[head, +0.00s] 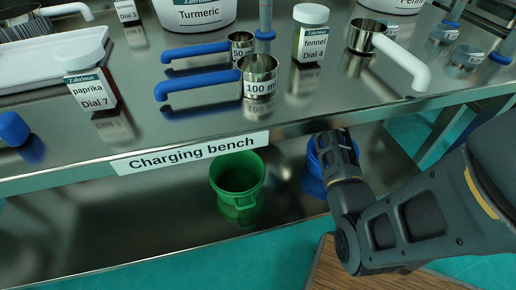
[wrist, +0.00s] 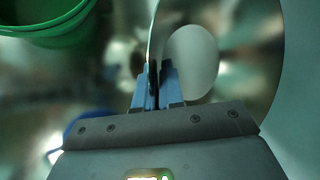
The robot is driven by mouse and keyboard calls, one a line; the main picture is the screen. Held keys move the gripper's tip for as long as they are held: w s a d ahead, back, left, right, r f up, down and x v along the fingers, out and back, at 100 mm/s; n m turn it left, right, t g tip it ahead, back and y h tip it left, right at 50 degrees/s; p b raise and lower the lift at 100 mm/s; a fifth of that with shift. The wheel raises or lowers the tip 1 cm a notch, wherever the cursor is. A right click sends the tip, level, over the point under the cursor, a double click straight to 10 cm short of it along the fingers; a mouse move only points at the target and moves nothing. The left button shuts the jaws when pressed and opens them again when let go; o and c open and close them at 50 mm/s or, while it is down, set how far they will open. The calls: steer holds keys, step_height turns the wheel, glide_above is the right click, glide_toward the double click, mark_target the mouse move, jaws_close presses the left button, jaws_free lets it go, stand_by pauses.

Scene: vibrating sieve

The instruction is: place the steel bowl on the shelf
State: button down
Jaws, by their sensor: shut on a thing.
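My gripper (wrist: 156,85) is shut in the wrist view, its blue fingers pinching a thin upright metal wall. This looks like the rim of the steel bowl (wrist: 235,85), whose large round shiny shape spreads to the right of the fingers. In the head view my gripper (head: 337,152) reaches below the bench top, over the lower shelf (head: 110,215). The bowl cannot be made out there, and the fingertips are hidden. Whether the bowl touches the shelf cannot be told.
A green bucket (head: 238,180) stands on the shelf left of my gripper; a blue container (head: 314,158) is close beside the gripper. The bench top's front edge, labelled Charging bench (head: 190,153), overhangs the shelf. The shelf's left part is bare. Scoops and jars stand above.

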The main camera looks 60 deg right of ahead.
step_height(320, 180, down, 9)
steer(key=b, duration=0.4)
steer(key=shift+f, duration=0.15)
steer(key=c, duration=1.3)
jaws_free()
steer(key=shift+f, duration=0.1)
steer(key=shift+o, duration=0.2)
